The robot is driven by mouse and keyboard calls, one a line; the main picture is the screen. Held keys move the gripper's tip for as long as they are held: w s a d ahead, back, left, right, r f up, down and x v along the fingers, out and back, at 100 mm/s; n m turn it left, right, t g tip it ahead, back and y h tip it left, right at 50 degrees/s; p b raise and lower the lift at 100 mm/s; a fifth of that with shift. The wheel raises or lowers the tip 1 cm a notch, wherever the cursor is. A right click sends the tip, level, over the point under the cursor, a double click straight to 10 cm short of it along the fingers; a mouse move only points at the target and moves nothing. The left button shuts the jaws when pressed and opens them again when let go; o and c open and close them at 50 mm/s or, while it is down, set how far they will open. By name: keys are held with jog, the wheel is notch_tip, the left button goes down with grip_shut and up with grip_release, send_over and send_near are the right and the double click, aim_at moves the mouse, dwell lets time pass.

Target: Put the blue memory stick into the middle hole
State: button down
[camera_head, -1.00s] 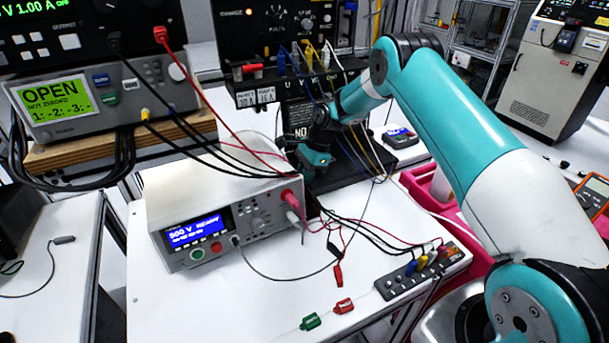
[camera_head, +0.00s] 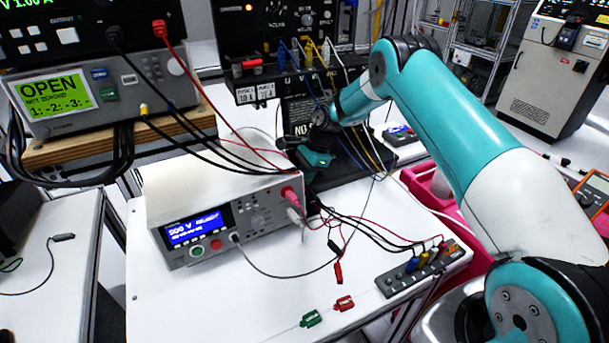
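My arm reaches in from the right and bends down to the wrist behind the white tester (camera_head: 205,215). My gripper (camera_head: 305,178) is small and dark there, near the tester's right back edge. Its fingers cannot be made out, so I cannot tell whether it is open or holds anything. I cannot make out a blue memory stick. A grey strip (camera_head: 396,289) with a row of sockets lies on the white table at the right front, with blue (camera_head: 411,265) and yellow (camera_head: 422,259) plugs in its far part. I cannot tell which hole is the middle one.
Red and black leads cross the table between tester and strip. A green tag (camera_head: 311,319) and a red tag (camera_head: 344,303) lie near the front. A black panel (camera_head: 275,40) with plugged leads stands behind. The white table (camera_head: 225,300) is clear at front left.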

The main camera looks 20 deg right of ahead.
jog(key=shift+f, duration=0.45)
jog(key=c, duration=1.1)
grip_release()
jog(key=shift+d+r+b, duration=0.15)
jog(key=shift+r+b, duration=0.15)
jog(key=shift+r, duration=0.05)
jog(key=v, duration=0.2)
jog(key=shift+d+r+b, duration=0.2)
jog(key=shift+b, duration=0.2)
jog(key=d+b, duration=0.1)
jog(key=d, duration=0.4)
jog(key=d+b, duration=0.1)
jog(key=d, duration=0.5)
jog(key=shift+w+d+f+b, duration=0.1)
jog(key=shift+w+d+b, duration=0.1)
jog(key=shift+d+b, duration=0.15)
